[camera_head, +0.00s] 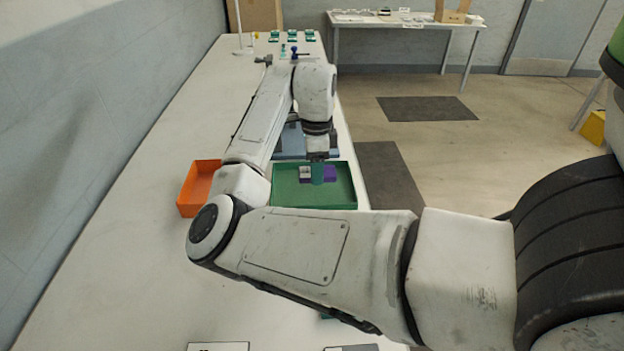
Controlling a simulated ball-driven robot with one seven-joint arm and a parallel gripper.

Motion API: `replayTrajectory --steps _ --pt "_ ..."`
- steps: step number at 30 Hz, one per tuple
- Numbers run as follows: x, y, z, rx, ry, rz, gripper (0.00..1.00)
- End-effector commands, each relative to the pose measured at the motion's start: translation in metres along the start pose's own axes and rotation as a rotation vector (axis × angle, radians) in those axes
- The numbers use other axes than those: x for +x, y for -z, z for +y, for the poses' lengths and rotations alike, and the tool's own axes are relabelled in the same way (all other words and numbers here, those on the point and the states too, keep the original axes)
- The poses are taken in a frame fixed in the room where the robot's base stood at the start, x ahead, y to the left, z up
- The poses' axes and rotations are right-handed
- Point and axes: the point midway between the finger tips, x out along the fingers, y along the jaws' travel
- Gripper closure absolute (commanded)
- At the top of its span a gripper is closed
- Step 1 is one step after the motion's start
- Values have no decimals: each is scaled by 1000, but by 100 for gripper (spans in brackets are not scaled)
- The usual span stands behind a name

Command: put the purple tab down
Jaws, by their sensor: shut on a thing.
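My gripper (318,176) points down over the green tray (290,197) on the long white table. Its jaws are small and partly hidden in this view, and they are shut on a purple tab (331,174) that shows at their right side. The tab is within the tray's outline; I cannot tell whether it touches the tray floor. A small pale and purple piece (305,174) shows in the tray just left of the jaws.
An orange bin (197,188) stands left of the tray, partly behind my arm. A blue-grey device (292,143) stands behind the tray, partly hidden. Several green items (293,36) lie at the table's far end. The table's left side is bare.

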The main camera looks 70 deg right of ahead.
Motion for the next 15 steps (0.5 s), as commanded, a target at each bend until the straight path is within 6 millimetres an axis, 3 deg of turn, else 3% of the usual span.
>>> replayTrajectory --steps 8,15 --pt "16 -8 -11 -1 -1 0 82" --pt "45 -9 -12 0 0 0 82"
